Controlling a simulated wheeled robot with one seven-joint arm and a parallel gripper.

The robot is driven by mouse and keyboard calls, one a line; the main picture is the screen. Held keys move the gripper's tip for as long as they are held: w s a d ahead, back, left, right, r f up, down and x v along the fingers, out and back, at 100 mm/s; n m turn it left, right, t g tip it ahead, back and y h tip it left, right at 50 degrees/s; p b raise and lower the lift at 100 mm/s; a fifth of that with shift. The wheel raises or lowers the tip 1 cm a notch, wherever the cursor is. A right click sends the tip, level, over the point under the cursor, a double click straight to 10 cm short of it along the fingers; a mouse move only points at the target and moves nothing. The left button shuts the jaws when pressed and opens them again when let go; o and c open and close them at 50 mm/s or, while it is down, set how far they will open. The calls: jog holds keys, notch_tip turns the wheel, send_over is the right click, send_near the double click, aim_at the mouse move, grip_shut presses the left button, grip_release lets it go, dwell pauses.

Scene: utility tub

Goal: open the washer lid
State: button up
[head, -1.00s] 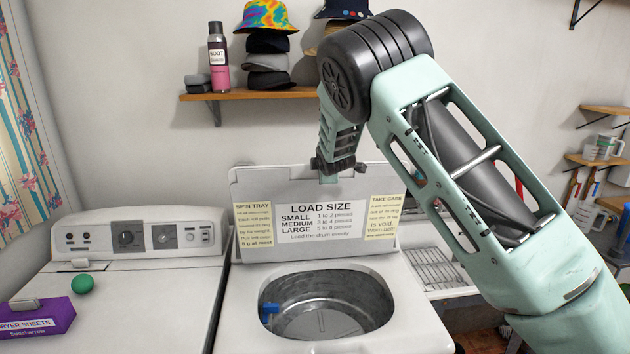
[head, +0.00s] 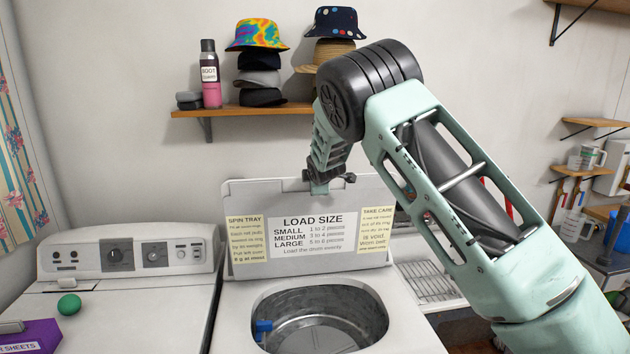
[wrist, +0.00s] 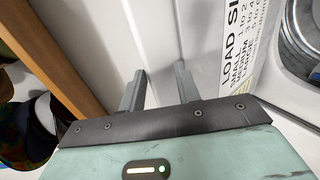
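The washer lid (head: 245,190) stands raised and near upright behind the drum opening, with its label side facing me. The washer (head: 235,320) shows its open metal drum (head: 320,330) below. My gripper (head: 318,186) points down at the lid's top edge, near its middle, in the head view. In the wrist view my gripper (wrist: 160,85) has two grey fingers spread apart, with pale surface showing between them. The lid's label side (wrist: 225,65) is right of the fingers. I cannot tell whether the fingers touch the lid.
A wooden shelf (head: 230,110) with stacked hats and a spray can (head: 210,75) hangs above the lid. A second white appliance (head: 130,300) stands at left, with a green ball (head: 69,304) and purple box (head: 30,338) on top. A wire rack (head: 430,280) is at right.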

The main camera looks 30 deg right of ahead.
jog(key=b+v, duration=0.6)
jog(key=v, duration=1.1)
jog(key=shift+b, duration=0.4)
jog(key=shift+s+r, duration=0.1)
jog(key=shift+s, duration=0.05)
jog(key=s+a+f+m+g+y+b, duration=0.4)
jog(key=s+a+f+g+y+b, duration=0.15)
jog(key=s+a+f, duration=1.1)
jog(key=s+a+f+m+g+b, duration=0.1)
jog(key=s+a+f+g, duration=0.2)
jog(key=s, duration=0.9)
jog(key=s+a+f+m+g+b, duration=0.1)
jog(key=s+a+f, duration=0.4)
jog(key=s, duration=0.8)
jog(key=shift+f+g+h+b, duration=0.35)
jog(key=shift+f+g+b, duration=0.4)
jog(key=shift+f+g, duration=0.2)
